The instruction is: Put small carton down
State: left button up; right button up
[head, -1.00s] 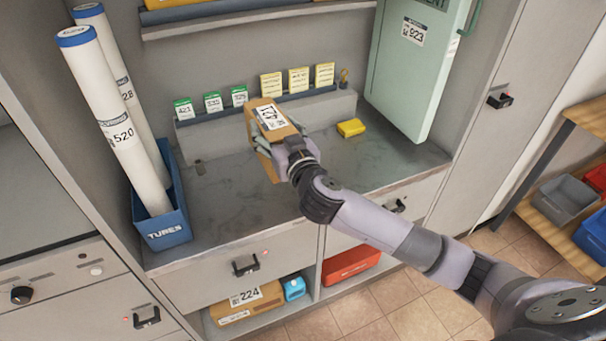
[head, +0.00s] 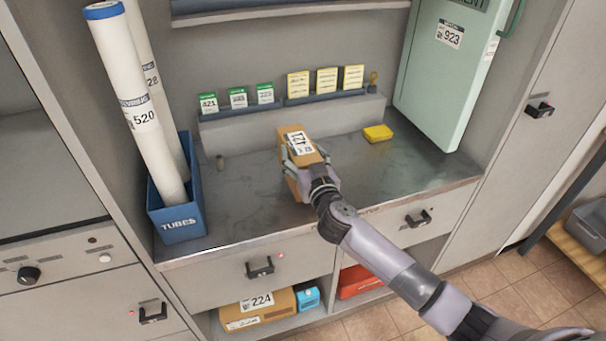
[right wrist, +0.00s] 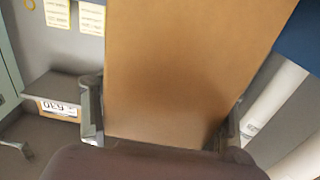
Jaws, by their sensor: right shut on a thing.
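The small carton (head: 299,146) is a brown box with a white label, in the middle of the head view. My right gripper (head: 306,172) is shut on it, with a finger on each side. The carton is at or just above the grey counter (head: 245,208); I cannot tell whether it touches. In the right wrist view the carton's brown face (right wrist: 190,70) fills the middle, between the two fingers (right wrist: 165,118). My left gripper is in neither view.
A blue bin (head: 180,222) labelled TUBES holds white tubes (head: 140,110) at the left. Green and yellow cards (head: 327,80) stand on a ledge behind. A yellow block (head: 378,133) lies right of the carton. A pale green case (head: 446,75) stands at the right. The counter's front is clear.

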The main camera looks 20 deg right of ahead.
jog(key=shift+f+b, duration=1.05)
jog(key=shift+f, duration=1.35)
jog(key=shift+r, duration=0.1)
jog(key=o, duration=1.6)
